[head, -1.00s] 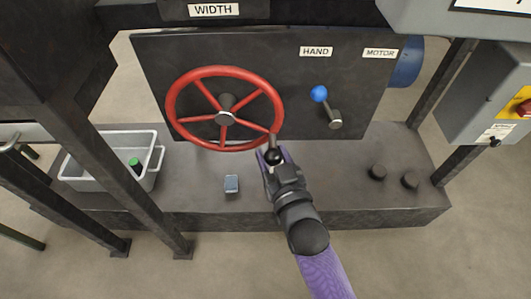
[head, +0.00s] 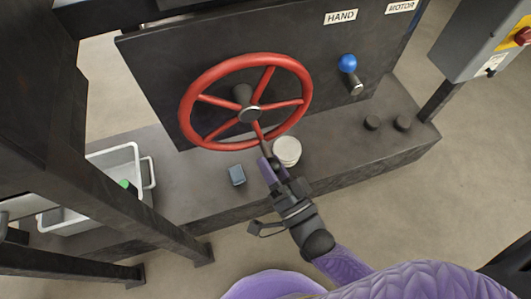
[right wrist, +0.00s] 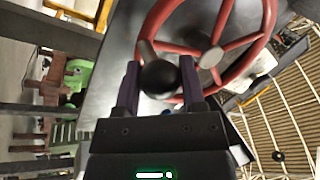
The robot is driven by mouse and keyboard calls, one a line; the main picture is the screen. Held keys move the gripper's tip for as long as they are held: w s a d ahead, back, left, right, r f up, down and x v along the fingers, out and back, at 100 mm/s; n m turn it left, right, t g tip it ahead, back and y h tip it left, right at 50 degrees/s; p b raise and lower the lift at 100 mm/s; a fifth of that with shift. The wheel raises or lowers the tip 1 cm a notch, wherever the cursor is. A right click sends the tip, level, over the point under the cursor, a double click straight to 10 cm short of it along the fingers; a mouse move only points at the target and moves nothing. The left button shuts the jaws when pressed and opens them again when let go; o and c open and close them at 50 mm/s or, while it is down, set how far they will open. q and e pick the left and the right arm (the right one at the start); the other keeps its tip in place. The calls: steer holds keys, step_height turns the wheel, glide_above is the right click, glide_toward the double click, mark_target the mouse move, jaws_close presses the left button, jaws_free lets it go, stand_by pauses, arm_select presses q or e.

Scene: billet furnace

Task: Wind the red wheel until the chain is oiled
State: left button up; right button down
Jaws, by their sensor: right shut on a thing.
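The red wheel (head: 187,101) has several spokes and stands on a dark panel, with a grey hub (head: 249,113). Its black handle knob (right wrist: 158,78) sits between the fingers of my right gripper (head: 268,165) in the right wrist view. My right gripper is shut on this knob at the wheel's lower edge; in the head view the fingers mostly hide it. The wheel also shows in the right wrist view (right wrist: 246,62). I see no chain that I can make out. My left gripper is not in view.
A blue-knobbed lever (head: 348,63) stands below the HAND label (head: 340,17). On the ledge are a small blue-grey block (head: 237,175), a white round thing (head: 287,151) and two black knobs (head: 372,122). A white bin (head: 147,172) with a green-topped item is at left.

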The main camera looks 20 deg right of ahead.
steer(key=shift+a+f+m+t+h+b, duration=0.15)
steer(key=shift+a+m+t+h+b, duration=0.4)
steer(key=shift+a+m, duration=0.95)
steer(key=shift+d+g, duration=0.25)
steer(key=shift+m, duration=0.3)
steer(key=shift+c, duration=1)
jaws_free()
